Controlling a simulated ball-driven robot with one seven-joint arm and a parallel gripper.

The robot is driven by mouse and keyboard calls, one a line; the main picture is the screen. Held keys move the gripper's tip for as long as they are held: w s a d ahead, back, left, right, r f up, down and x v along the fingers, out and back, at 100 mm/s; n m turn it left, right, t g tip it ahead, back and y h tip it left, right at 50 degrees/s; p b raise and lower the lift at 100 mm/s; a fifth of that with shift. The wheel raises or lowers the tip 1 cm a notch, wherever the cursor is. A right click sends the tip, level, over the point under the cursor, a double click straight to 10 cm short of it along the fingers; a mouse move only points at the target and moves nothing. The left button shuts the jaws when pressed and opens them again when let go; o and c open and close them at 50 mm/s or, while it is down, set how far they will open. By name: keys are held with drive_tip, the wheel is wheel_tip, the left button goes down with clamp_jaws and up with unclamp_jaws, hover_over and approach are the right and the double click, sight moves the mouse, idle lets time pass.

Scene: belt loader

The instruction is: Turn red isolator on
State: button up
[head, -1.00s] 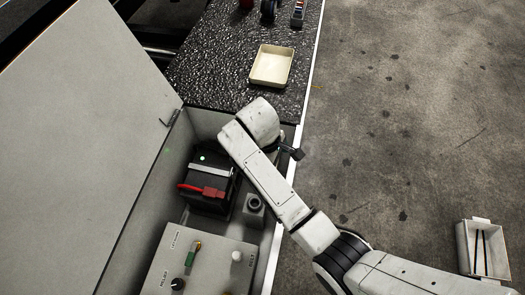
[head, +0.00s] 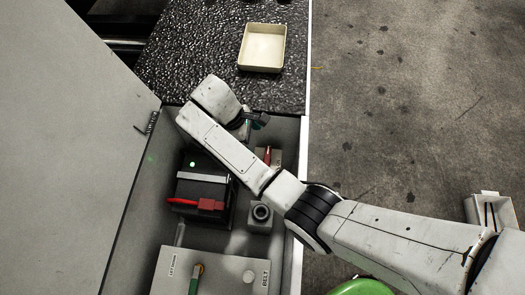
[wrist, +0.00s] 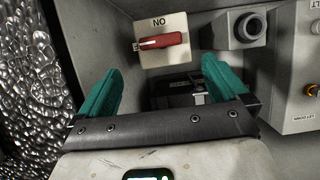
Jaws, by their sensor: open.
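The red isolator handle (wrist: 163,41) sits on a pale square plate at the top of the wrist view. It lies nearly level, below lettering that reads "NO" in this view. In the head view the red handle (head: 267,156) shows beside my forearm, partly hidden. My gripper (wrist: 160,67) is open and empty, its teal fingers spread below the plate in the wrist view, apart from the handle. In the head view my gripper (head: 256,121) is small and partly hidden at the bay's far end.
A black battery with a red plug (head: 210,204) sits in the bay left of my arm. A control panel (head: 215,272) is nearer. The open lid (head: 70,130) stands left; a cream tray (head: 262,47) lies beyond.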

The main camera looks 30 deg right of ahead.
sight(266, 154)
drive_tip(key=x, duration=1)
drive_tip(key=shift+f, duration=0.2)
drive_tip(key=shift+c, duration=0.2)
drive_tip(key=c, duration=0.9)
